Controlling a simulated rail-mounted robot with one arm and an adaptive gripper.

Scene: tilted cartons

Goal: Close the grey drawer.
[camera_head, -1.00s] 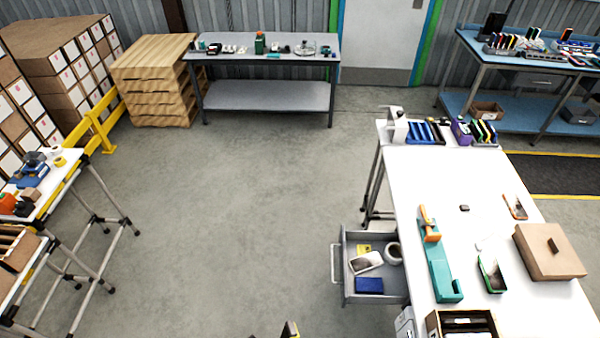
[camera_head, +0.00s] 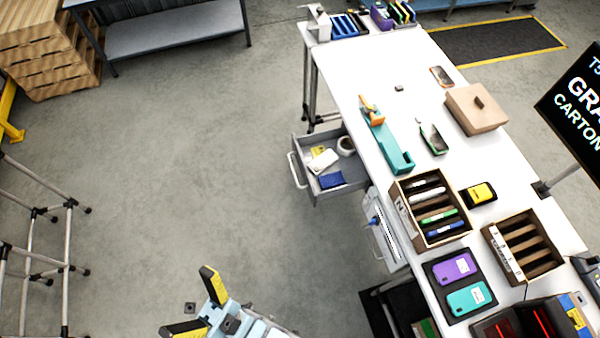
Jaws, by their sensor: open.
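The grey drawer (camera_head: 338,184) is pulled open from the left side of the white table, below its top. Its bar handle (camera_head: 296,170) faces left.
The white table (camera_head: 375,110) holds a teal tape dispenser (camera_head: 392,148), a carton with markers (camera_head: 402,221), a cardboard box (camera_head: 477,117) and two phones on a dark tray (camera_head: 430,280). A dark sign (camera_head: 575,105) stands at right. The floor (camera_head: 190,150) left of the drawer is clear.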

